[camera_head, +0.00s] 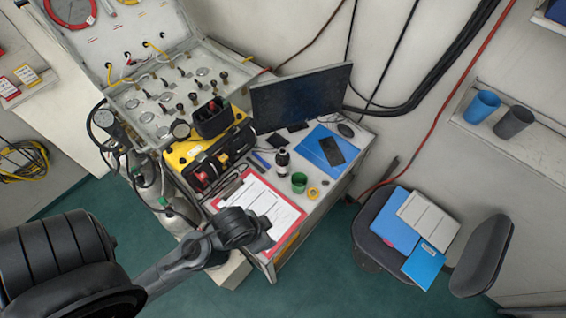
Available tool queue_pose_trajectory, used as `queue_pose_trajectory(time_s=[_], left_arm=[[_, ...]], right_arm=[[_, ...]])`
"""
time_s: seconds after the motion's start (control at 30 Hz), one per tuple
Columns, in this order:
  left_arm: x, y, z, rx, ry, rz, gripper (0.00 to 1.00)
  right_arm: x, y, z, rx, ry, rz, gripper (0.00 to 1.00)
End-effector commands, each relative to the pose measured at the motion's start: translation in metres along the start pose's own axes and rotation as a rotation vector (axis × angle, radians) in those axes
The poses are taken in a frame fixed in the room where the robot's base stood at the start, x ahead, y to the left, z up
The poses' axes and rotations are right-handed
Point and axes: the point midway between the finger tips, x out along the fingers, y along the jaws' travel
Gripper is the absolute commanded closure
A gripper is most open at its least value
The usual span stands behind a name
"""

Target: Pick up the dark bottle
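The dark bottle (282,158) stands upright on the desk, with a pale label or band on its side. It is behind the green cup (299,182) and in front of the monitor. My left arm comes in from the lower left. The end of it, my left gripper (262,240), hangs over the front-left of the desk, by the near edge of the red clipboard (291,231). It is apart from the bottle, and its fingers are too dark and small to make out. My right gripper is not in view.
A roll of yellow tape (313,193) lies beside the green cup. A phone (332,151) lies on a blue folder (314,143) right of the bottle. The monitor (302,97) and yellow case (189,151) stand behind and left. A chair (367,248) holds folders at right.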

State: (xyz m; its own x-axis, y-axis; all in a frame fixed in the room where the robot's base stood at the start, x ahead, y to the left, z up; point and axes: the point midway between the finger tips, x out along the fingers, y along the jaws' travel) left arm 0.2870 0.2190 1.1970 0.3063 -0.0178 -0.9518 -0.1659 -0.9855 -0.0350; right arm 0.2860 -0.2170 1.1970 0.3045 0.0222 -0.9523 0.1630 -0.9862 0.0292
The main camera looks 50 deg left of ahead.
Motion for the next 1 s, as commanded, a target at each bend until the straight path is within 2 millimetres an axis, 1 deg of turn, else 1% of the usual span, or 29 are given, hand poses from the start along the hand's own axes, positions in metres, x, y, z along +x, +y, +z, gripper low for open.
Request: queue_pose_trajectory(time_s=[0.47,0.57,0.7,1.0], left_arm=[[-0.0001,0.002,-0.0003,-0.007,0.001,0.006,0.38],[0.0,0.0016,-0.0002,-0.005,0.0,0.005,0.24],[0.0,0.0005,0.0002,-0.001,0.0,0.001,0.03],[0.0004,-0.0002,0.0004,-0.005,-0.001,-0.001,0.03]], right_arm=[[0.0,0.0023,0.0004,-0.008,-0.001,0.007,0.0],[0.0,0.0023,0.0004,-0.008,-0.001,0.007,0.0],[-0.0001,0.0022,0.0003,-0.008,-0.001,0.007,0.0],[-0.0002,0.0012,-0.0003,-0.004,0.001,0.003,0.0]])
